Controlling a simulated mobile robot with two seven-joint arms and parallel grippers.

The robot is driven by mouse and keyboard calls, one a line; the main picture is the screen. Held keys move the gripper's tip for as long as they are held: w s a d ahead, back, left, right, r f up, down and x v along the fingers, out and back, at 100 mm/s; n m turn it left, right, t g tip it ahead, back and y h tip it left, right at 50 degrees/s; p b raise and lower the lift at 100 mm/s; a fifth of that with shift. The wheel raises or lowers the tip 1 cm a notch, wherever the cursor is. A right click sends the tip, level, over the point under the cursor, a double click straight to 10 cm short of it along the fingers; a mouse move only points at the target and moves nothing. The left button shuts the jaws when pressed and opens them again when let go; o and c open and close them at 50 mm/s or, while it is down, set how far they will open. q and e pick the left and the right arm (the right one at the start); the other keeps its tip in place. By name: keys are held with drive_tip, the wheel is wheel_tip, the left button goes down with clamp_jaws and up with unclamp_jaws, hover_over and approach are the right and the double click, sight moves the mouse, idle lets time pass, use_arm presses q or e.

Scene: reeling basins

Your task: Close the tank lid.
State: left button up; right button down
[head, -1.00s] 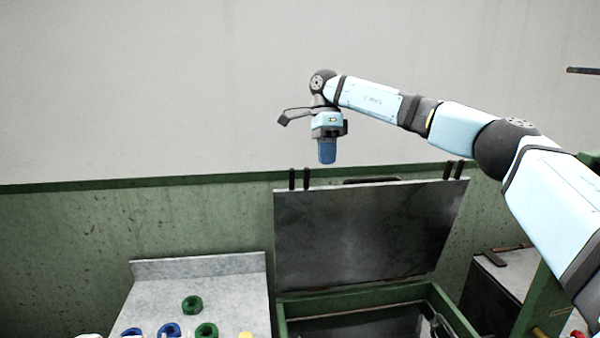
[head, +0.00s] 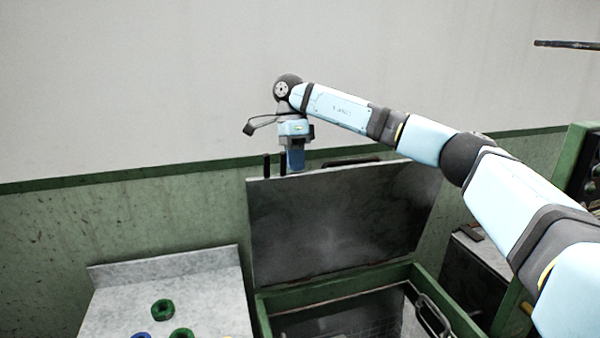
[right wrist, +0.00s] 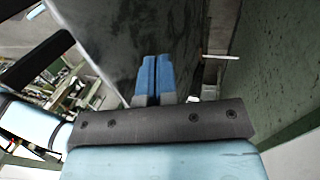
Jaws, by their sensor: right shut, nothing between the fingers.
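The grey metal tank lid (head: 345,220) stands raised and open at the back of the green-framed tank (head: 340,292), near the wall. My right gripper (head: 296,168) is shut and empty, pointing down at the lid's top edge, left of its middle. In the right wrist view the blue fingertips (right wrist: 153,62) are together, with the lid's face (right wrist: 115,35) close by. I cannot tell whether they touch it. My left gripper is not in view.
A grey counter (head: 210,285) with green rings (head: 163,309) stands left of the tank. A dark box (head: 472,270) and a green frame (head: 570,165) stand to the right. The wall (head: 110,215) is close behind the lid.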

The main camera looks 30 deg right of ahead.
drive_tip(key=s, duration=0.2)
drive_tip(key=s+a, duration=0.1)
drive_tip(key=shift+s+f+p, duration=0.1)
drive_tip(key=shift+s+p, duration=0.25)
drive_tip(key=shift+p, duration=0.05)
